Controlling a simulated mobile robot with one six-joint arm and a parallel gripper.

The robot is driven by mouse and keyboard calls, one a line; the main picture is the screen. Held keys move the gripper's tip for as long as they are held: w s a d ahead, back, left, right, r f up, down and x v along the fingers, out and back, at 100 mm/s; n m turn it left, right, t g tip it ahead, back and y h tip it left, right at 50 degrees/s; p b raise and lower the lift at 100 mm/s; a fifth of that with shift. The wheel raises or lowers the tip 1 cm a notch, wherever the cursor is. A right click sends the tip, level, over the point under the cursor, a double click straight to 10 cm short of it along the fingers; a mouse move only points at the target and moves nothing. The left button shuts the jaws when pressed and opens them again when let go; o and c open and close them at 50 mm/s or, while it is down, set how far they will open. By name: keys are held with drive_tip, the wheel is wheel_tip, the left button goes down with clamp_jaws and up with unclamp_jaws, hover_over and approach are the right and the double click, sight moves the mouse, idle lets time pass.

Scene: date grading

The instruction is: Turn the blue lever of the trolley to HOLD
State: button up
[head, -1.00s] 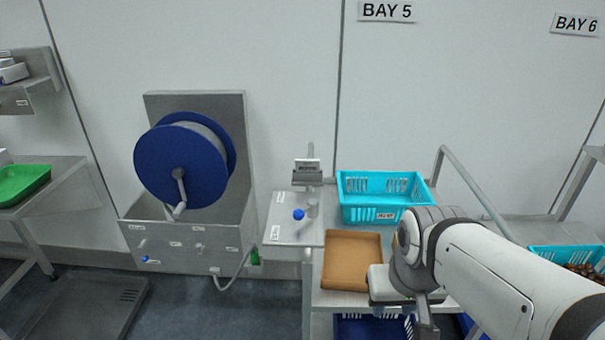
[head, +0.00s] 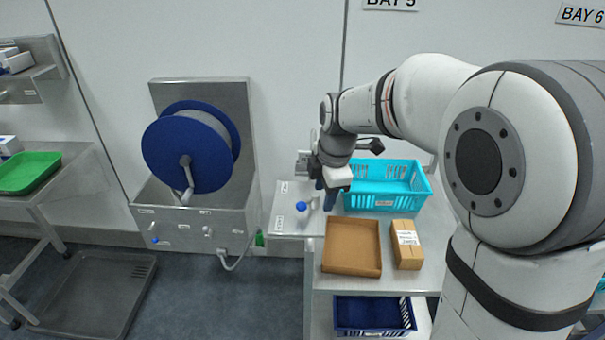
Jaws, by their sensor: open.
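The trolley (head: 390,281) stands right of centre with a small grey plate (head: 287,205) at its left side. A blue round knob (head: 302,206), which looks like the end of the lever, sits on this plate, between two small white labels too small to read. My gripper (head: 325,198) points down just right of the knob, apart from it as far as I can see. Its jaws are open, with nothing seen between them. The gripper partly hides the plate's right side and the post behind it.
A brown tray (head: 326,262), a carton (head: 406,240) and a turquoise crate (head: 422,194) are on the trolley, close to my gripper. A navy crate (head: 373,328) sits below. A blue hose reel (head: 165,152) over a steel trough (head: 185,224) stands to the left.

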sight(303, 203)
drive_tip(key=w+a+f+n, duration=0.1)
drive_tip(key=f, duration=0.1)
drive_tip(key=w+a+f+n+p, duration=0.1)
drive_tip(key=w+a+f+n, duration=0.1)
drive_tip(key=f, duration=0.1)
drive_tip(key=w+a+f+n+p, duration=0.1)
drive_tip(key=w+a+f+n, duration=0.1)
drive_tip(key=shift+w+f, duration=0.1)
drive_tip(key=shift+f, duration=0.3)
drive_tip(key=shift+d, duration=0.1)
drive_tip(key=shift+c, duration=0.4)
